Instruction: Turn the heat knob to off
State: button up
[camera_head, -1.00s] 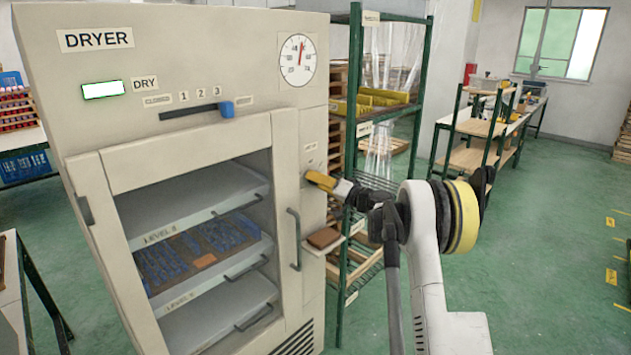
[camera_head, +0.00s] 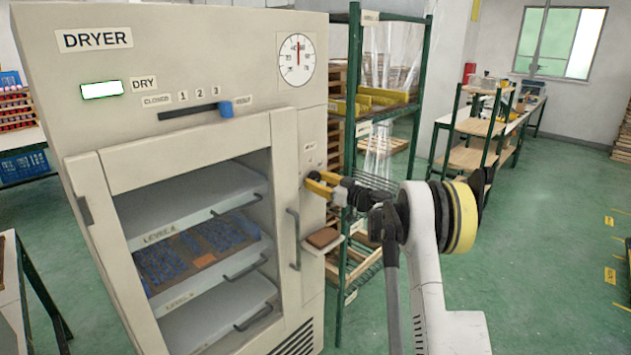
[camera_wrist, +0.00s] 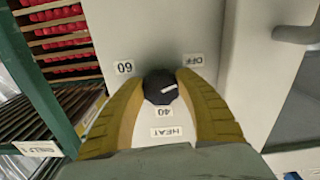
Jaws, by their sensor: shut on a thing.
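The heat knob (camera_wrist: 160,87) is black with a white pointer mark, on the pale front of the dryer (camera_head: 205,55). In the wrist view the mark slants to the right and slightly up, on the side of the OFF label (camera_wrist: 193,60). The 60 label (camera_wrist: 124,67) is at left, with the 40 label (camera_wrist: 163,113) and HEAT label (camera_wrist: 166,132) below the knob. My gripper (camera_wrist: 161,84) has its yellow fingers shut on the knob, one on each side. In the head view my gripper (camera_head: 312,182) is at the dryer's right panel and hides most of the knob.
The dryer door handle (camera_head: 294,240) is left of my gripper, and a small brown-topped ledge (camera_head: 323,237) is just below. A green rack (camera_head: 352,100) stands close on the right. The round gauge (camera_head: 298,60) is above. The green floor (camera_head: 555,230) at right is clear.

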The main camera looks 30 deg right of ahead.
jog(key=shift+n, duration=0.9)
jog(key=o, duration=1.2)
jog(key=v, duration=1.2)
jog(key=shift+r, duration=0.1)
